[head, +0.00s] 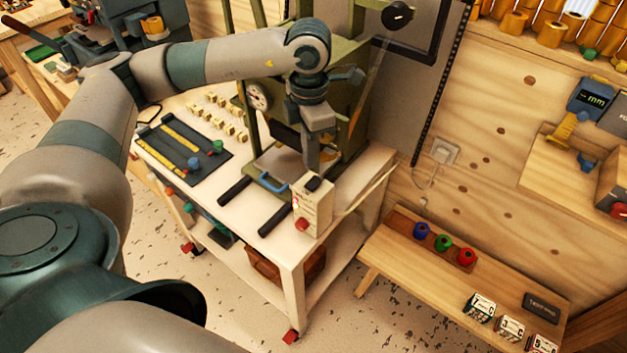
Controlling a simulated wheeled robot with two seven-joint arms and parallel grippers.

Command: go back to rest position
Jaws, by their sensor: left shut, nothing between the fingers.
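My left arm reaches in from the left, across the white cart (291,262). My left gripper (312,165) points down in front of the green press (349,105), above the small white control box (313,207). Its fingers are together with nothing visible between them. It hides part of the press's front. I cannot tell how far it is above the box. My right gripper does not show.
On the cart lie a dark tray (212,170) with yellow strips, small brass pieces (222,112) and two black handles (272,221). A wooden bench (400,262) at right holds blue, green and red pieces. Gold rolls (553,33) line the top right. Speckled floor lies in front.

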